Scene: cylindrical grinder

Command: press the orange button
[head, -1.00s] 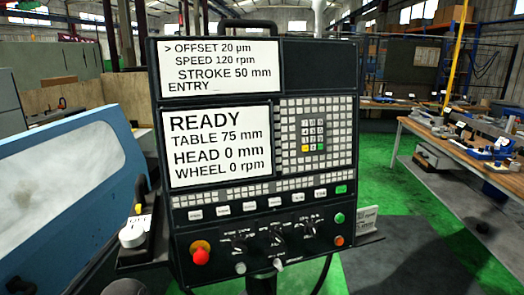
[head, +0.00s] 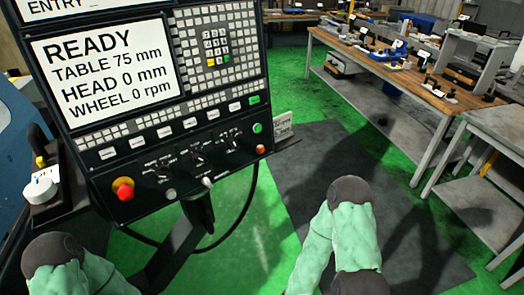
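The orange button (head: 260,149) is a small round button at the lower right corner of the dark control panel (head: 222,170). It sits just below a green round button (head: 257,128). Nothing covers it. Green and dark links of my two arms show along the bottom of the head view, one at the lower left and one at the lower centre right, both apart from the panel. Neither gripper can be made out in the head view.
A red emergency-stop knob (head: 123,188) and several dark knobs share the panel's lower strip. The screen (head: 105,70) reads READY. A wooden workbench (head: 400,72) stands at the right.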

